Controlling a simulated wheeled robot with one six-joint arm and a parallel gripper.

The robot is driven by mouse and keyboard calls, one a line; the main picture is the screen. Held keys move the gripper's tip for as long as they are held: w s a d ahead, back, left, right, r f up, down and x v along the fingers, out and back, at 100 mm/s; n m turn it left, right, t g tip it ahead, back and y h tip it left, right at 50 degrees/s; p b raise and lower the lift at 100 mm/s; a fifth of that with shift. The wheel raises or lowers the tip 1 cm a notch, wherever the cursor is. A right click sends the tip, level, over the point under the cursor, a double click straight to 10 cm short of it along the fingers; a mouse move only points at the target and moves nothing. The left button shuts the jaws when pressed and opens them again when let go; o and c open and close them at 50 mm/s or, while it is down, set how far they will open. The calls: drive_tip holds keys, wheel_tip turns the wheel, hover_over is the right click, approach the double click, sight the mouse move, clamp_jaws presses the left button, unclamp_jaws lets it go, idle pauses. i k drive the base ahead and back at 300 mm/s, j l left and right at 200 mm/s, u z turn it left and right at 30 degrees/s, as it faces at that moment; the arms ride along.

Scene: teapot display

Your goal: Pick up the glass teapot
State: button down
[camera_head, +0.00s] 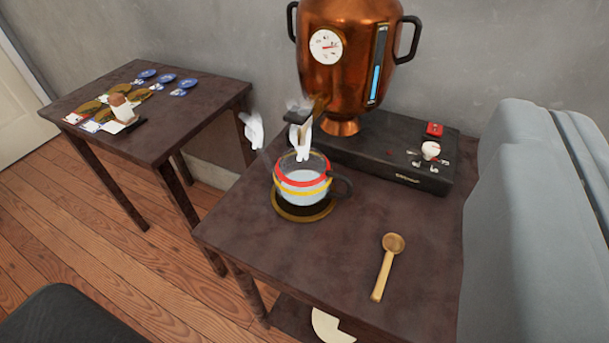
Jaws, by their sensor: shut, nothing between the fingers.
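The glass teapot (301,184) stands upright on the near table, below the spout of a copper urn. It is clear, with a red and a yellow band and a dark handle (342,187) on its right side. A round dark coaster with a gold rim (303,217) lies under it. One white hand-shaped form (301,140) overlaps the top of the teapot, and another (253,130) shows at its upper left; I cannot tell what they are.
The copper urn (345,50) stands on a black base (380,150) behind the teapot. A wooden spoon (387,266) lies to the right on the table (340,255). A grey-blue sofa (545,220) borders the right. Another table (185,125) with small items stands left, across a floor gap.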

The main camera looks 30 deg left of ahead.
sight(303, 183)
drive_tip(key=z, duration=1.55)
drive_tip(key=l+u, duration=0.1)
drive_tip(key=u, duration=1.6)
drive_tip(key=k+u, duration=0.15)
drive_tip(key=k, duration=0.4)
drive_tip(key=k+j+u, duration=0.15)
drive_tip(key=k, duration=0.4)
